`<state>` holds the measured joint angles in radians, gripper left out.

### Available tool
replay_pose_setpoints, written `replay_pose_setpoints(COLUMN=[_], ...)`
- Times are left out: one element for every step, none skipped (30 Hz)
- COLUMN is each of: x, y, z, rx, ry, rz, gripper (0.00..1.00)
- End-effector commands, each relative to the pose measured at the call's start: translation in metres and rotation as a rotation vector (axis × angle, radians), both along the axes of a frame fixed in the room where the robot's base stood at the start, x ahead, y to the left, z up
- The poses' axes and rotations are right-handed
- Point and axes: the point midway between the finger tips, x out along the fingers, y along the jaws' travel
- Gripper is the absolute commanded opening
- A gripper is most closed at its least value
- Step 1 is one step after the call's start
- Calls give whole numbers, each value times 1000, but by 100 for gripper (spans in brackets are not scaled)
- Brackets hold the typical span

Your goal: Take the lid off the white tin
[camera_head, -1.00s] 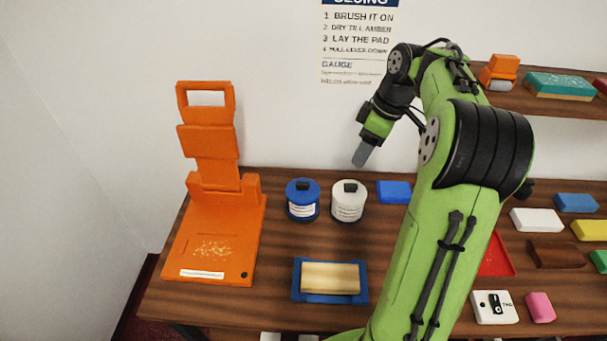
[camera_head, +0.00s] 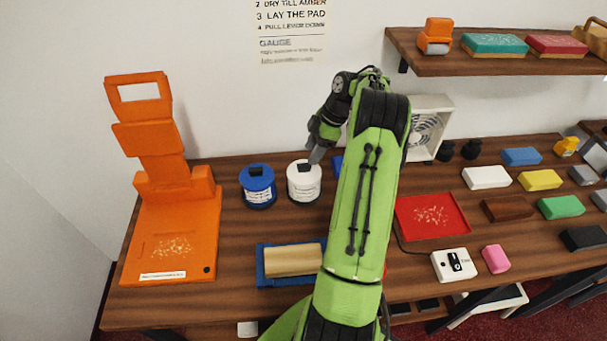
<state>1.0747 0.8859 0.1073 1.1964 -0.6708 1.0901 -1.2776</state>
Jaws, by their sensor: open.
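The white tin (camera_head: 304,188) stands upright on the wooden counter, with a white lid that has a black knob (camera_head: 303,166) on top. The lid is on the tin. My gripper (camera_head: 316,157) is just right of the knob and at about its height in the picture, with its finger pointing down. I see the fingers edge-on, and nothing is held between them. Whether a finger touches the lid cannot be told. A blue tin (camera_head: 258,188) with a similar black knob stands just left of the white tin.
An orange lever press (camera_head: 170,230) stands at the left. A blue tray with a wooden block (camera_head: 293,260) lies in front of the tins. A red tray (camera_head: 430,216), a white switch box (camera_head: 454,264) and several coloured blocks lie right. My arm covers part of a blue block (camera_head: 338,168).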

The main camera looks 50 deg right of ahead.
Motion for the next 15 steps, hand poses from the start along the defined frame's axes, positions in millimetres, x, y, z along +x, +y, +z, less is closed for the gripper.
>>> replay_pose_setpoints(x=[1, 2, 4, 5, 7, 9, 10, 11, 12, 12, 13, 13, 13, 13, 13], y=[2, 4, 7, 8, 11, 13, 14, 15, 16, 17, 17, 17, 17, 17, 17], z=[-5, -10, -16, -22, -28, -35, -39, -43, -47, -48, -49, -49, -49, -49, -49], rx=[0, 2, 2, 2, 3, 2, 3, 2, 1, 0, 0, -1, -1, -1, -1], ry=[2, 2, 2, 3, 4, 3, 3, 2, 2, 2, 1, 1, 1, 1, 1], rz=[1, 1, 3, 2, 1, 2, 3, 1, 0, 1, 0, 0, 0, 0, 0], gripper=[51, 51, 51, 51, 51, 51, 51, 51, 51, 51, 51, 51, 51, 51, 51])
